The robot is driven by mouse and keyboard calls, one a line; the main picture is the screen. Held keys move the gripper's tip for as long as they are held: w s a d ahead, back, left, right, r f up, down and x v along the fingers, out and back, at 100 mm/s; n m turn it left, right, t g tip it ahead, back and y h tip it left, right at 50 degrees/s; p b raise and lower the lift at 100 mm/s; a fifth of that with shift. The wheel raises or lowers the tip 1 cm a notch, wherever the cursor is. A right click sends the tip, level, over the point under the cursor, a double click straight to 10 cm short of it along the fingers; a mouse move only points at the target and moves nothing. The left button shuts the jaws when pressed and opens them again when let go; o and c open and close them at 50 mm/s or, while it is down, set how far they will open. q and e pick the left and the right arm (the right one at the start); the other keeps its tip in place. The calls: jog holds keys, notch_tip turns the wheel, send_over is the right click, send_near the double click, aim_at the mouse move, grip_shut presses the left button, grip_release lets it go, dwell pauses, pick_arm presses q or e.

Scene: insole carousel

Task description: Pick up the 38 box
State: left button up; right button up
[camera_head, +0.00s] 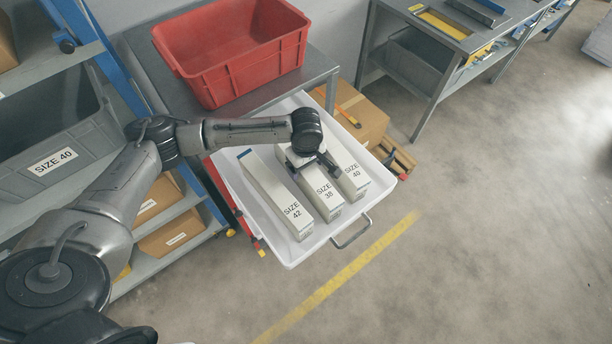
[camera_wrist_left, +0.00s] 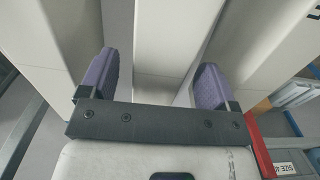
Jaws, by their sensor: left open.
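The 38 box (camera_head: 322,191) is a long white carton lying in the white tray (camera_head: 286,253), between the 42 box (camera_head: 278,192) and the 40 box (camera_head: 352,173). My left gripper (camera_head: 313,163) is over the far part of the 38 box and covers some of it in the head view. In the left wrist view the open purple fingers (camera_wrist_left: 155,82) stand on either side of the 38 box (camera_wrist_left: 165,45), with gaps visible beside it. Whether the fingertips reach below its top is hard to tell. My right gripper is not in view.
A red crate (camera_head: 228,82) stands on the grey table (camera_head: 146,72) behind the tray. A shelf with a grey SIZE 40 bin (camera_head: 75,176) is at the left. A cardboard box (camera_head: 362,112) is behind the tray's right side.

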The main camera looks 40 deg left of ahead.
pick_arm(q)
jog(key=shift+f, duration=1.35)
jog(key=shift+c, duration=0.5)
jog(key=c, duration=1)
jog(key=shift+r, duration=0.1)
